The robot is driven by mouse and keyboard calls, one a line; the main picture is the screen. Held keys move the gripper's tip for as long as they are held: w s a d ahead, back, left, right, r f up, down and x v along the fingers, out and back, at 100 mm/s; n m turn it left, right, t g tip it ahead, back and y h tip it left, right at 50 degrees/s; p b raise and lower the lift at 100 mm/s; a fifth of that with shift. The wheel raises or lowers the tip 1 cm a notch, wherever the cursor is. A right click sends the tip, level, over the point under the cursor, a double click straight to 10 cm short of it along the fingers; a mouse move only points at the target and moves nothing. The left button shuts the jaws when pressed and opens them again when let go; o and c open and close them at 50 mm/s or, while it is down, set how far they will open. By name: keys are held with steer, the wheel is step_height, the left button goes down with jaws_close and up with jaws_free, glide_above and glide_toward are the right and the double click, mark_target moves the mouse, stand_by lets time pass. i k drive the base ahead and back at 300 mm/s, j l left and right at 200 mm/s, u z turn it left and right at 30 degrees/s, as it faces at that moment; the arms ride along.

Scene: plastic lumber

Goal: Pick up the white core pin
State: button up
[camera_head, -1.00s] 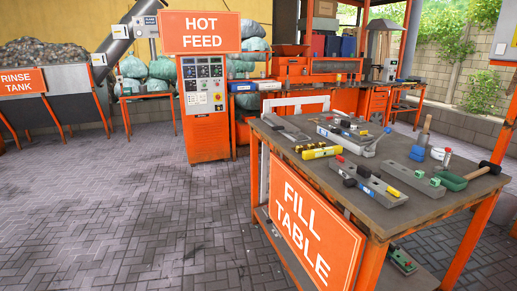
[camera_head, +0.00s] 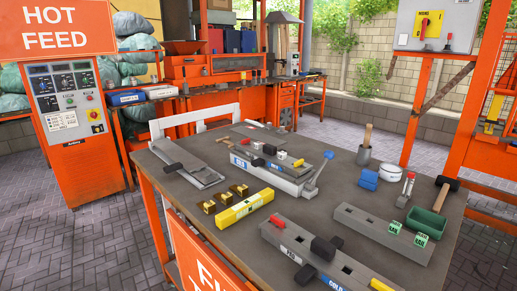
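A small white piece (camera_head: 282,155), which may be the white core pin, sits on a long grey block with blue labels (camera_head: 283,178) on the fill table (camera_head: 345,188). Red and dark pieces sit beside it on the same block. It is too small to make out its shape. A white round container (camera_head: 391,172) stands farther right on the table, apart from the block. My gripper is not in view.
A yellow bar (camera_head: 244,209), brass pieces and a grey block with a black knob (camera_head: 326,247) lie nearer. Paved floor is clear at left.

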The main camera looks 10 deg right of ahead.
mark_target(257, 144)
steer(key=i+j+z, duration=0.1)
steer(key=j+z, duration=0.15)
steer(key=z, duration=0.15)
steer(key=i+j+z, duration=0.1)
steer(key=j+z, duration=0.3)
steer(key=i+j+z, duration=0.25)
steer(key=j, duration=0.85)
steer(key=k+j+z, duration=0.2)
steer(key=j, duration=1.4)
steer(key=i+j, duration=0.15)
steer(key=j, duration=0.35)
